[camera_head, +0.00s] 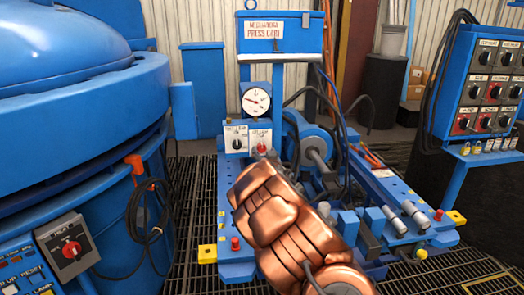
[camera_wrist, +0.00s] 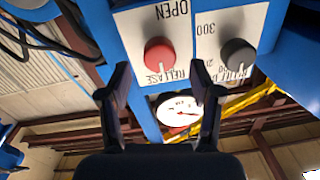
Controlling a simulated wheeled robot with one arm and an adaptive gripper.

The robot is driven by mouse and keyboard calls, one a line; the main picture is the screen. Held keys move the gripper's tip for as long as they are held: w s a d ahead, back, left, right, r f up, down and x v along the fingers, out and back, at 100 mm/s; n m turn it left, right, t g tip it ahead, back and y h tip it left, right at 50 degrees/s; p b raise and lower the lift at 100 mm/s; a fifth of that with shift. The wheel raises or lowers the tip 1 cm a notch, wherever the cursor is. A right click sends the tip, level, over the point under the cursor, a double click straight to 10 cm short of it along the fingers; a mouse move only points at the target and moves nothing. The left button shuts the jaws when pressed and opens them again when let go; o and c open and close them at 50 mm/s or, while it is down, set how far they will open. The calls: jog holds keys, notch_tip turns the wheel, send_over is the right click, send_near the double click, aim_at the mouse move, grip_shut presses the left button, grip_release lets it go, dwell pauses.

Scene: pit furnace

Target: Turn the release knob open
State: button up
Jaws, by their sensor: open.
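The release knob (camera_wrist: 161,55) is a round red knob on a white plate lettered RELEASE and OPEN, seen upside down in the wrist view. A pale pointer mark on it points toward the RELEASE lettering. In the head view the red knob (camera_head: 262,149) sits on the press cart's panel, just above my copper-coloured arm. My gripper (camera_wrist: 160,93) is open and empty. Its two dark fingers are spread either side of the knob's line in the wrist view, and appear short of the knob with no visible contact. My arm hides the gripper in the head view.
A black knob (camera_wrist: 238,58) on a numbered plate is beside the red one. A white dial gauge (camera_head: 256,101) is mounted above the knobs. Hoses and blue cylinders crowd the cart to the right. A large blue furnace (camera_head: 70,100) stands left and a switch panel (camera_head: 490,85) right.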

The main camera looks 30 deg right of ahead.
aim_at(262, 148)
jog(key=shift+x, duration=1.75)
jog(key=c, duration=1.1)
jog(key=shift+c, duration=0.2)
